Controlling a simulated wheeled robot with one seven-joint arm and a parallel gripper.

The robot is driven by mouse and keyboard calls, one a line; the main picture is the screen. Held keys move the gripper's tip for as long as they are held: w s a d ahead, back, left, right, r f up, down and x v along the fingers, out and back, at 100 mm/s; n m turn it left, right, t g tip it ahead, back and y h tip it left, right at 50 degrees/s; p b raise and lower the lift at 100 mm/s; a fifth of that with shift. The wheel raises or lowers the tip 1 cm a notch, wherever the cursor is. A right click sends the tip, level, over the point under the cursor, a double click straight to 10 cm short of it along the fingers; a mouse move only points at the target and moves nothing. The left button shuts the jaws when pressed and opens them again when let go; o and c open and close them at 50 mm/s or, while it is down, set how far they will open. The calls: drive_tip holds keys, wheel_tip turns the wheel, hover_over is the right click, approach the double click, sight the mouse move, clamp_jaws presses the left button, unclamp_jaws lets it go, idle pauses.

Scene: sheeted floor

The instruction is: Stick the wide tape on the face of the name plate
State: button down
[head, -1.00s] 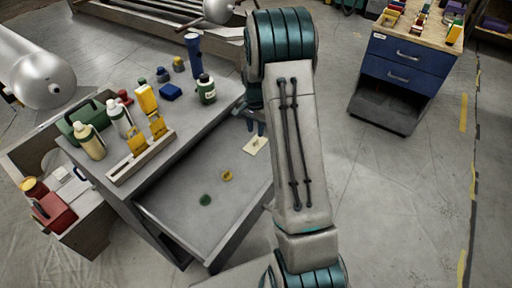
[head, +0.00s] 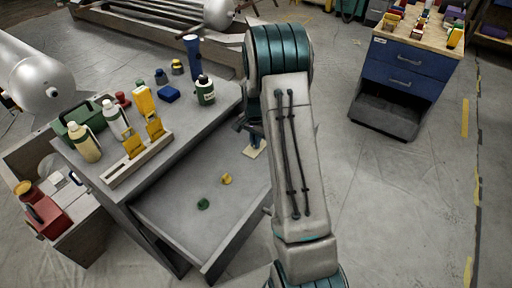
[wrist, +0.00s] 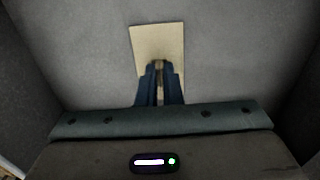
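A flat pale-beige plate (head: 249,153), which looks like the name plate, lies in the open grey drawer below my gripper (head: 254,141). It also shows in the wrist view (wrist: 143,40), with my dark blue fingers over its near edge. The fingers (wrist: 159,68) are close together, and a small tan-brown piece shows between their tips. I cannot tell whether they grip it or whether it is the wide tape. A small yellow piece (head: 227,179) and a small green piece (head: 203,204) lie apart in the drawer; neither is clear enough to name as tape.
The grey drawer (head: 185,228) has bare floor around the small pieces, and its walls surround my gripper. A blue drawer cabinet (head: 405,65) stands at the right.

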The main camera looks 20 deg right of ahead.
drive_tip(key=shift+r, duration=0.1)
drive_tip(key=shift+r+p, duration=2.95)
drive_tip(key=shift+r, duration=1.2)
